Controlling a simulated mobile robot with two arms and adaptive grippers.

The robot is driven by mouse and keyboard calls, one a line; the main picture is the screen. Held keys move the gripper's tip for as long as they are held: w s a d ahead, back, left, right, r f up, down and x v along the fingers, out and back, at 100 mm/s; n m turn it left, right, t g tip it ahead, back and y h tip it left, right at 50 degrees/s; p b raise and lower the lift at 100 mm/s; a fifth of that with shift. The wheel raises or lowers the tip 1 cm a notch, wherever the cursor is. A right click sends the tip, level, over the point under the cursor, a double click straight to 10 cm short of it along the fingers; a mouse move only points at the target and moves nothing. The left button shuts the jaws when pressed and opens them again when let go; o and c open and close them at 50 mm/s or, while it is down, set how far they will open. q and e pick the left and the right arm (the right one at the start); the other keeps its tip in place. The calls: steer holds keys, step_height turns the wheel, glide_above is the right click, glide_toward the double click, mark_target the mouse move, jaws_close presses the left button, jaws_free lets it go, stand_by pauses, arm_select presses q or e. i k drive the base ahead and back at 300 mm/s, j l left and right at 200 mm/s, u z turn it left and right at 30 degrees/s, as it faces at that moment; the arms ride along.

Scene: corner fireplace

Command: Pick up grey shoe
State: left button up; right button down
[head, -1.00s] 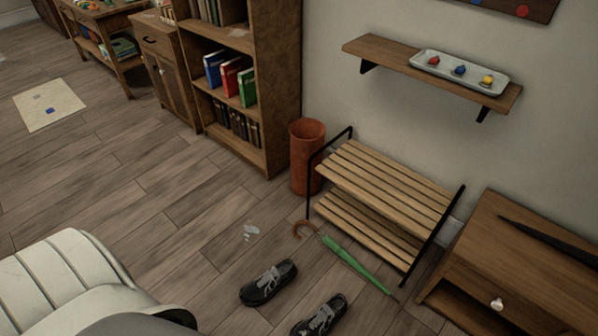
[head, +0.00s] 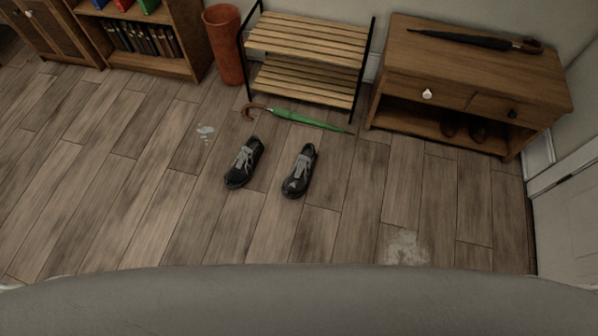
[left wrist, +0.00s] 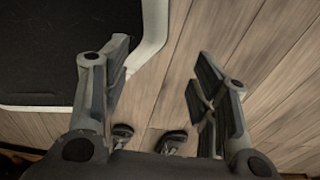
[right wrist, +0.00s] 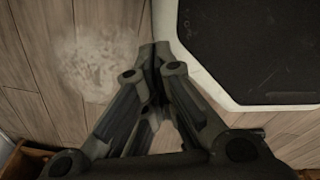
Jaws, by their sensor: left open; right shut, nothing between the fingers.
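Two dark shoes with grey laces lie on the wooden floor in the head view, apart and side by side: a left one (head: 244,163) and a right one (head: 299,171). Both also show small at the bottom of the left wrist view, one at the left (left wrist: 122,131) and one at the right (left wrist: 173,141). My left gripper (left wrist: 162,65) is open and empty, above the floor and apart from the shoes. My right gripper (right wrist: 154,62) is shut and empty, above the floor. Neither gripper shows in the head view.
A green umbrella (head: 300,120) lies behind the shoes, before a slatted rack (head: 310,68). A brown bin (head: 224,45) and bookcase stand left; a wooden cabinet (head: 460,75) with a black umbrella (head: 470,40) stands right. Pale stains (head: 405,248) mark the floor.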

mark_target(297, 184)
steer(key=i+l+u, duration=0.1)
steer(key=i+l, duration=0.15)
steer(key=i+l+u, duration=0.1)
steer(key=i+l, duration=0.15)
steer(key=l, duration=0.2)
steer(key=i+l+u, duration=0.15)
steer(key=l, duration=0.25)
steer(key=i+l+u, duration=0.1)
steer(key=i+l, duration=0.2)
steer(key=l, duration=0.15)
